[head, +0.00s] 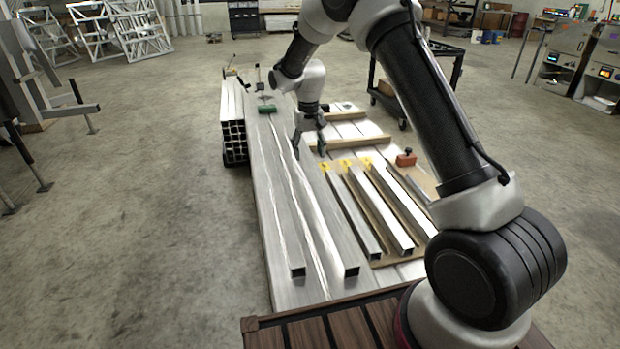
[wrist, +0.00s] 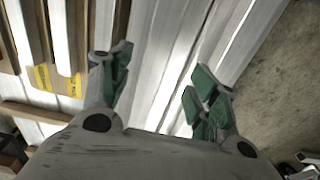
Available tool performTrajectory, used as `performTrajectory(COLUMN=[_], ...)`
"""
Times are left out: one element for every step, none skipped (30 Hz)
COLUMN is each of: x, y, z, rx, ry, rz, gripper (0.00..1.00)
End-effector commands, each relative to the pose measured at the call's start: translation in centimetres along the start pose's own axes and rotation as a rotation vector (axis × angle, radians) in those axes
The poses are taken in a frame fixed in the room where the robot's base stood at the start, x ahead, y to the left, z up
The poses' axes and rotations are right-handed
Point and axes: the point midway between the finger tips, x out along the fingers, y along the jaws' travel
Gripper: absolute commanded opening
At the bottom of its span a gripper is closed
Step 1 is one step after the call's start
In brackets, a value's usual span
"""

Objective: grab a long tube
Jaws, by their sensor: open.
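Two long silver tubes lie lengthwise on the workbench (head: 285,293) in the head view: a left long tube (head: 283,220) and a right long tube (head: 325,225), with dark open ends toward me. My gripper (head: 309,150) points down over the far part of these tubes. In the wrist view my gripper (wrist: 155,85) has its green-padded fingers spread wide, with bright metal surface below and between them. Nothing is held. I cannot tell how far the fingertips are above the metal.
Shorter tubes (head: 352,217) with yellow tags lie on the bench's right, on wooden strips. A red-orange block (head: 406,159) sits beyond them. A stack of square tubes (head: 234,140) stands at the bench's left edge. A black cart (head: 398,105) stands behind.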

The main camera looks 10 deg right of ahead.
Motion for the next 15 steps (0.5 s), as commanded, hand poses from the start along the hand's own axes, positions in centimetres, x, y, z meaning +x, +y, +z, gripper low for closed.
performTrajectory(x=[0.8,1.2,1.7,2.1,2.5,3.0,3.3,3.6,3.9,4.1,4.4,4.8,5.2,5.7,6.3], y=[-0.2,-0.3,-0.3,-0.3,-0.3,-0.3,-0.3,-0.2,-0.2,-0.1,-0.1,0.0,0.1,0.2,0.4], z=[-0.2,-0.2,-0.3,-0.3,-0.3,-0.2,-0.2,-0.2,-0.1,-0.1,-0.1,0.1,0.1,0.2,0.3], rx=[0.0,0.0,0.0,0.0,0.0,0.0,0.0,0.0,0.0,0.0,0.0,0.0,0.0,0.0,0.0], ry=[-0.005,-0.006,-0.008,-0.008,-0.008,-0.008,-0.009,-0.009,-0.008,-0.007,-0.007,-0.009,-0.01,-0.009,-0.009], rz=[0.001,0.002,0.002,0.002,0.002,0.002,0.002,0.002,0.002,0.002,0.002,0.002,0.002,0.002,0.002], gripper=[0.61,0.61,0.61,0.61,0.61,0.61,0.61,0.61,0.61,0.61,0.61,0.61,0.61,0.61,0.61])
